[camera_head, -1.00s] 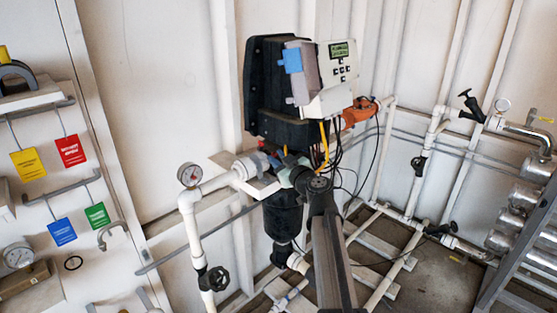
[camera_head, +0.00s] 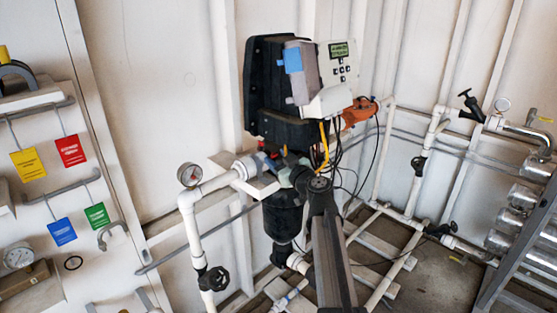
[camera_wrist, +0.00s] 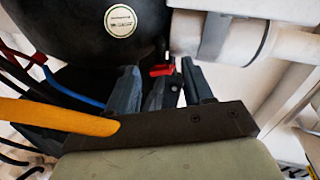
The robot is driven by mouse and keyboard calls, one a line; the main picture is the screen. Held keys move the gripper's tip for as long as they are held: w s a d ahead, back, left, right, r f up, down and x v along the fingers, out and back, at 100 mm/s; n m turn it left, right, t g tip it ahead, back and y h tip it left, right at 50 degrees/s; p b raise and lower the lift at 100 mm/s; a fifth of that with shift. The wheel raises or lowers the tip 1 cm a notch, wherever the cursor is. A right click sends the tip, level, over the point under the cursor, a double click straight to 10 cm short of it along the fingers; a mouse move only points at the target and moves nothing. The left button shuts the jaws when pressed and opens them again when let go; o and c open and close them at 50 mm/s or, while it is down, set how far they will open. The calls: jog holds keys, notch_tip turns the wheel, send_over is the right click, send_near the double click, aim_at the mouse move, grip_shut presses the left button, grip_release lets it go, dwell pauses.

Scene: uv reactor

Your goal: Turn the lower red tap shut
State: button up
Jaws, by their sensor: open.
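A small red tap handle (camera_wrist: 162,70) shows in the wrist view, below the large black housing and left of a white pipe. My gripper (camera_wrist: 159,67) is open, one finger on each side of the red handle, with a gap at both sides. I cannot tell how deep the handle lies between the fingers or whether it is the lower one. A dark part stands between the fingers below the handle. In the head view my arm hides the gripper and the handle.
A yellow cable (camera_wrist: 55,115) and black and blue cables run close on the left in the wrist view. The black housing (camera_wrist: 85,30) is just above, the white pipe (camera_wrist: 222,38) to the right. A control box (camera_head: 338,68) stands above my arm in the head view.

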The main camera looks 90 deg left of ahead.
jog(key=v, duration=1.4)
jog(key=shift+a, duration=0.1)
